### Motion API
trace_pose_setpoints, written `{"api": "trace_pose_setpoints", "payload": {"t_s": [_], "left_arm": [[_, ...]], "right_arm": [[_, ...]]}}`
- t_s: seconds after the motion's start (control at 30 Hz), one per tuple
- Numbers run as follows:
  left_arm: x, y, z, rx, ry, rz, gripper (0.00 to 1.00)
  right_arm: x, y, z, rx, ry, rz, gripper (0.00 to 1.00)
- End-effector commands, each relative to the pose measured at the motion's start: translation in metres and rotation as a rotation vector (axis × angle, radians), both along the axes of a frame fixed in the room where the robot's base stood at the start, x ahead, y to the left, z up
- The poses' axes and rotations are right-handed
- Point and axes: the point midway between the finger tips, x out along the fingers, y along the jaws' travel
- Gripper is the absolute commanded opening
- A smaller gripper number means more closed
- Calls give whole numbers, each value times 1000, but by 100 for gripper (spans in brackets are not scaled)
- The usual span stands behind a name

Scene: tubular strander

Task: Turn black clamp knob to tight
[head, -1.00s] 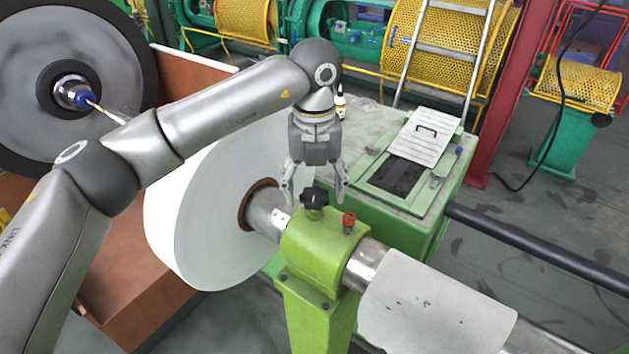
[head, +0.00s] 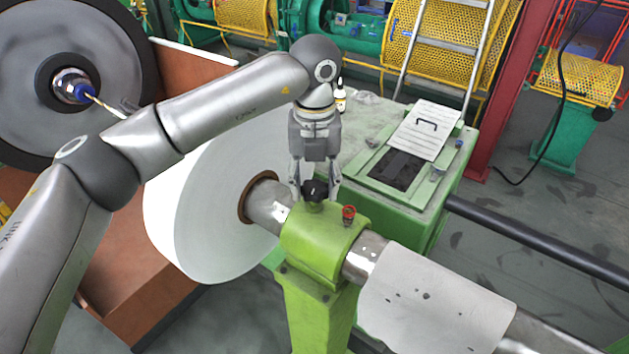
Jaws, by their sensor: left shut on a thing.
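The black clamp knob (head: 315,190) sits on top of the green clamp block (head: 322,238), which encloses a metal shaft. My left gripper (head: 315,192) comes down from above, and its two fingers are shut on the knob from left and right. The fingers hide the knob's sides. A small red knob (head: 348,213) stands on the same block, just right of the black one and apart from the fingers. My right gripper is not in view.
A large white roll (head: 215,215) is on the shaft at left. Behind stands a green cabinet (head: 425,215) with a clipboard (head: 426,130) and a small bottle (head: 340,98). A white sheet (head: 435,300) wraps the shaft at lower right.

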Motion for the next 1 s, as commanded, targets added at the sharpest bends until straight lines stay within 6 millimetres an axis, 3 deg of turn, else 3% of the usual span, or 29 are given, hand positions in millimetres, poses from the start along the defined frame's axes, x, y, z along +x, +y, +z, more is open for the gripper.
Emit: {"api": "trace_pose_setpoints", "payload": {"t_s": [0.5, 1.0], "left_arm": [[0, 0, -3, 1, -2, -364, 23], [0, -1, -1, 0, -2, -840, 23]], "right_arm": [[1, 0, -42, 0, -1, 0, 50], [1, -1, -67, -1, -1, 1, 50]]}}
